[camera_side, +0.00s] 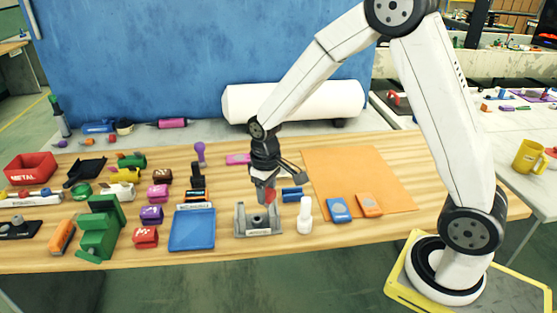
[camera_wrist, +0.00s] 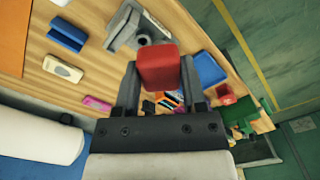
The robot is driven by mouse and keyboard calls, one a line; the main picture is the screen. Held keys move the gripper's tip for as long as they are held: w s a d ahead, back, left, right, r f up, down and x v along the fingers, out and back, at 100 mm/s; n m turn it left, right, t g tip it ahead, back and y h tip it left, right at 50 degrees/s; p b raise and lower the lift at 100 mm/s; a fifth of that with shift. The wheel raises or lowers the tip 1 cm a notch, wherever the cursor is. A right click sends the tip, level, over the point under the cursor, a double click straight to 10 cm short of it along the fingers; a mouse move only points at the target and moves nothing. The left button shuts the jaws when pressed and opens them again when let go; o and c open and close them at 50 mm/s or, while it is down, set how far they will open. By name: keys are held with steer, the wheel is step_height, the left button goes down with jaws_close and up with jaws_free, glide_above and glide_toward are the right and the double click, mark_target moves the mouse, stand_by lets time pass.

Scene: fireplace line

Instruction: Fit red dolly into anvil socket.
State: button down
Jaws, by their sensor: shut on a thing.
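The red dolly (camera_wrist: 158,66) is held between both fingers of my gripper (camera_wrist: 159,78) in the wrist view. In the side view my gripper (camera_side: 267,182) points down, and a small red part of the dolly (camera_side: 270,195) shows below it. The grey anvil (camera_side: 245,228) stands on the wooden table, just below and in front of the dolly. The wrist view shows the anvil (camera_wrist: 124,24) partly behind the dolly, with a dark round socket opening (camera_wrist: 144,39) beside it. The dolly appears above the anvil and outside the socket; its lower end is hard to make out.
A white bottle-shaped piece (camera_side: 305,217) stands close right of the anvil, with a blue block (camera_side: 291,194) behind it. Several coloured blocks crowd the left side. The orange mat (camera_side: 355,170) at right is mostly clear.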

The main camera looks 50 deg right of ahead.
steer(key=w+d+f+n, duration=0.3)
steer(key=w+f+n, duration=0.1)
steer(key=w+n, duration=0.3)
steer(key=shift+d+f+n, duration=0.3)
steer(key=shift+d+n, duration=0.1)
steer(key=shift+w, duration=0.1)
steer(key=shift+f, duration=0.1)
glide_above(257, 217)
steer(key=shift+s+a+f, duration=0.1)
steer(key=shift+f, duration=0.8)
steer(key=shift+s+a+f, duration=0.15)
steer(key=shift+f, duration=0.75)
steer(key=shift+s+a+f, duration=0.1)
steer(key=shift+f, duration=0.8)
steer(key=shift+f, duration=1.8)
steer(key=shift+c, duration=0.4)
jaws_free()
